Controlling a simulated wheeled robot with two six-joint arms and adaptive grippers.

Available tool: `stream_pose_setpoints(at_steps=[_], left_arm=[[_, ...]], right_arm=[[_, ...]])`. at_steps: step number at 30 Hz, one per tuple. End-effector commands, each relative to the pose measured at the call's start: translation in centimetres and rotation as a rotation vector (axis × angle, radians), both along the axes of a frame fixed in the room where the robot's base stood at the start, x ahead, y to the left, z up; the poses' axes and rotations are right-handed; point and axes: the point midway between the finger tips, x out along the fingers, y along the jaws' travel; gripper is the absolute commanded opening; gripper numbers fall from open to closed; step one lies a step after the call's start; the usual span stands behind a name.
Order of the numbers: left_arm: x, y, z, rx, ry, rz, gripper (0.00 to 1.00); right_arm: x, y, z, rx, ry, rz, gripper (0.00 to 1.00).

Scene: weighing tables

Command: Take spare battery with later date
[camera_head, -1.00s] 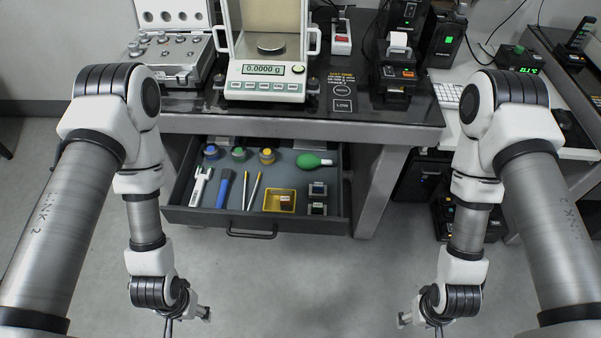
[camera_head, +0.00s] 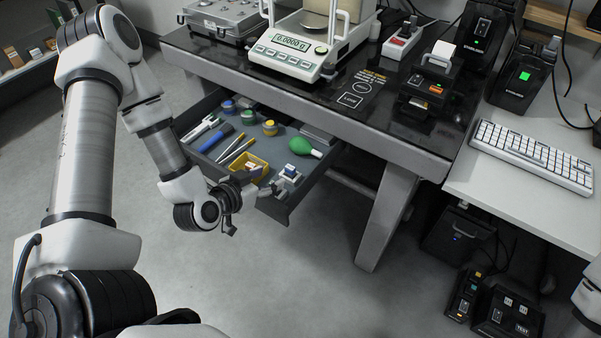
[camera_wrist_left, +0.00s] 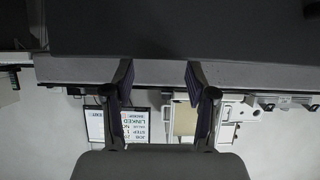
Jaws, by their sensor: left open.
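The open drawer (camera_head: 310,192) under the weighing table holds small tools and, at its front right, small dark blocks with pale tops (camera_head: 290,173) that look like the spare batteries. Any dates on them are too small to read. My left gripper (camera_head: 250,184) is open, in front of the yellow tray (camera_head: 235,163) and close to the blocks, partly covering that corner. In the left wrist view my left gripper's fingers (camera_wrist_left: 160,85) are spread with nothing between them. My right gripper is out of view.
The drawer also holds a green bulb (camera_head: 300,147) and several capped jars. A keyboard (camera_head: 533,155) lies on the right-hand table.

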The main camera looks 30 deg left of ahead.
Motion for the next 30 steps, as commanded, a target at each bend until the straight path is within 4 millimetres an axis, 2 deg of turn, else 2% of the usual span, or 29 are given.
stream_pose_setpoints(at_steps=[1,2,11,18,25,26,30], left_arm=[[0.1,0.1,-1.3,-0.002,-0.007,0.004,0.57],[0.1,0.2,-1.5,-0.003,-0.01,0.005,0.57],[3.3,-0.2,-2.6,-0.001,-0.013,0.003,0.57],[7.0,-0.6,-4.0,-0.002,-0.009,0.005,0.57],[7.4,-0.5,-4.0,-0.006,-0.009,0.008,0.57],[7.4,-0.5,-4.0,-0.006,-0.009,0.008,0.53],[7.4,-0.5,-4.0,-0.006,-0.009,0.008,0.04]], right_arm=[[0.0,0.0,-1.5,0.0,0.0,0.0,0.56],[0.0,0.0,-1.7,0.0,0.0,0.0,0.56],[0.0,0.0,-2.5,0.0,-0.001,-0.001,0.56],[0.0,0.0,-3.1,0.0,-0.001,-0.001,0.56],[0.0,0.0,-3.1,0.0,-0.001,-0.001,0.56],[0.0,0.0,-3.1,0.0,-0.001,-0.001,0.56],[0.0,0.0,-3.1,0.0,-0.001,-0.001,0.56]])
